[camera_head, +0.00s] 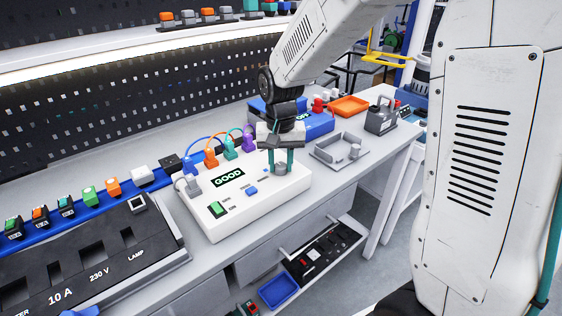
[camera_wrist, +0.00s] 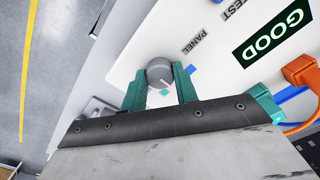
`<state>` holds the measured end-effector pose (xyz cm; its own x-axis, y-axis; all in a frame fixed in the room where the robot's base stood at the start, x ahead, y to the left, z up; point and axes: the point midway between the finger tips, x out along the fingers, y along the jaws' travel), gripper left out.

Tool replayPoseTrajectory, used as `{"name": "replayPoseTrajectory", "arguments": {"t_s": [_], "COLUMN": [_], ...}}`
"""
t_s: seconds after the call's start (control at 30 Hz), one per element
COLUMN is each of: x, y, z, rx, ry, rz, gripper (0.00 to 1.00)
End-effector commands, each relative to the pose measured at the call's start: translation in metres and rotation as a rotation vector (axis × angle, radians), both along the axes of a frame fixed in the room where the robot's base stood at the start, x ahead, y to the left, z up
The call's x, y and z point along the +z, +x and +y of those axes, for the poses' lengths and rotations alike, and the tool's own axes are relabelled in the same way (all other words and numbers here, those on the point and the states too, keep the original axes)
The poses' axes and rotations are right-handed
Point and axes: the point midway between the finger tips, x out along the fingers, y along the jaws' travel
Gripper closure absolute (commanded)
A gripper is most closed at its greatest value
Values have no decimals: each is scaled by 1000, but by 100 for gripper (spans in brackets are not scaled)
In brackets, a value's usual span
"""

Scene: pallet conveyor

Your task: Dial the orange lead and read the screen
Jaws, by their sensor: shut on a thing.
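The screen also shows in the wrist view (camera_wrist: 273,34), upper right. A grey round knob (camera_head: 281,170) stands at the panel's far right end, and in the wrist view the knob (camera_wrist: 160,73) carries a white pointer mark. My gripper (camera_head: 282,160) points down with its teal fingers shut on the knob, one on each side. An orange lead (camera_head: 211,158) is at the panel's back edge between blue and teal ones; its plug (camera_wrist: 300,70) shows in the wrist view.
A dark socket box (camera_head: 90,255) stands left of the panel, and a grey fixture (camera_head: 340,148) lies to the right. A blue box (camera_head: 310,125) and an orange tray (camera_head: 349,106) are behind. A blue tray (camera_head: 279,291) sits on the lower shelf.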

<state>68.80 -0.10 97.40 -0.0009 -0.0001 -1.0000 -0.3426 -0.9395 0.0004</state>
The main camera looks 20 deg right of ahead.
Motion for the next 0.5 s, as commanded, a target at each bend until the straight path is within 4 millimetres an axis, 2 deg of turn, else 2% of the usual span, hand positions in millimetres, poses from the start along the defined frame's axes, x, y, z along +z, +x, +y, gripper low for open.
{"name": "replayPoseTrajectory", "arguments": {"t_s": [0.1, 0.13, 0.2, 0.5], "x": [1, 1, 1, 3], "y": [1, 1, 1, 1], "z": [0, 0, 0, 0], "rx": [1, 1, 1, 1], "ry": [0, 0, 0, 0], "rz": [-3, -3, -2, -2], "gripper": [93, 62, 49, 49]}}
